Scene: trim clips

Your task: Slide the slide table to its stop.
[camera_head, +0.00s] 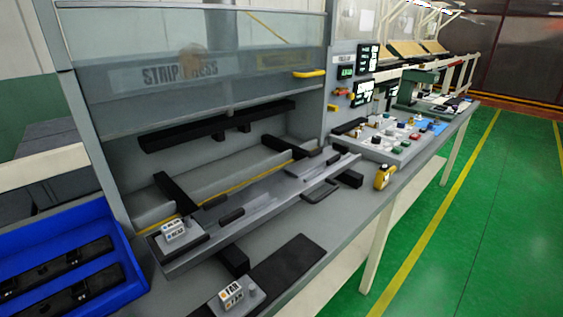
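The slide table (268,201) is a long grey tray with black blocks on it. It sits partly out in front of the strip press (190,75), across dark rails that run from inside the press toward the bench's front. One rail (175,188) shows behind the table at the left, and a rail end (351,178) sticks out at the right. A dark handle (320,191) is on the table's front side. A small grey box with buttons (173,232) is at its left end. Neither of my grippers is in view.
The press's clear guard (200,100) with a yellow handle (310,74) hangs above the opening. A blue bin (130,265) with black parts is at left. A black mat (290,262) and second button box (232,295) lie in front. A yellow tape-measure-like object (384,177) is at right.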

